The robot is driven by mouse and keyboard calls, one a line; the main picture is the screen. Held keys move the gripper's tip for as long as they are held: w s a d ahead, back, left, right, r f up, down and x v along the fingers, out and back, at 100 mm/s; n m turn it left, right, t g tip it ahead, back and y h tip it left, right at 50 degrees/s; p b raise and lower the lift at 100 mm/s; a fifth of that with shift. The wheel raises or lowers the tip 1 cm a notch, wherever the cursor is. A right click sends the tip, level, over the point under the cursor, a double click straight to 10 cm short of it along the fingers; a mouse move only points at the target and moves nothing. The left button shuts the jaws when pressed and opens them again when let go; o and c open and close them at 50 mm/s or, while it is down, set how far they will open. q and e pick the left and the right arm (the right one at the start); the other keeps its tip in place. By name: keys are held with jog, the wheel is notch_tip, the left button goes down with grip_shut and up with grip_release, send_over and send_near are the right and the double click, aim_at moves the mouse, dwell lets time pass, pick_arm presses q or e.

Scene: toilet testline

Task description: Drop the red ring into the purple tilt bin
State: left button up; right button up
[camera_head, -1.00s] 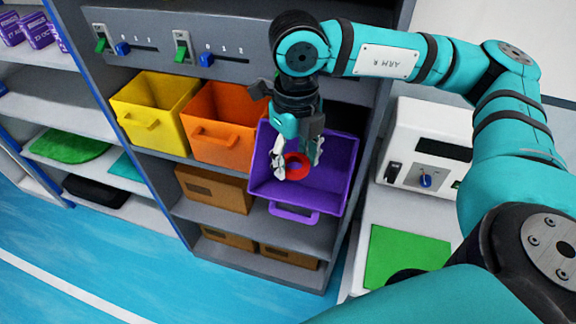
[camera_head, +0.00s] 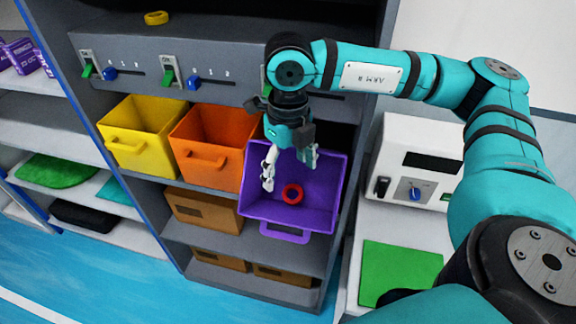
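The red ring (camera_head: 292,194) lies inside the purple tilt bin (camera_head: 316,212), against its inner surface. The bin is tilted forward in the shelf unit, with its handle at the front. My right gripper (camera_head: 290,173) hangs over the bin's upper left part, with its fingers spread apart and nothing between them. The ring shows just below and between the fingertips, apart from them. My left gripper is not in view.
An orange bin (camera_head: 209,160) and a yellow bin (camera_head: 140,150) stand left of the purple bin. Switches and sliders line the panel above. A yellow ring (camera_head: 156,18) lies on top of the unit. A white machine (camera_head: 419,165) and a green mat (camera_head: 401,272) are at the right.

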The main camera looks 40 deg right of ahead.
notch_tip(320, 180, up, 12)
dwell(0.6)
jog(key=shift+s+f, duration=0.1)
dwell(0.7)
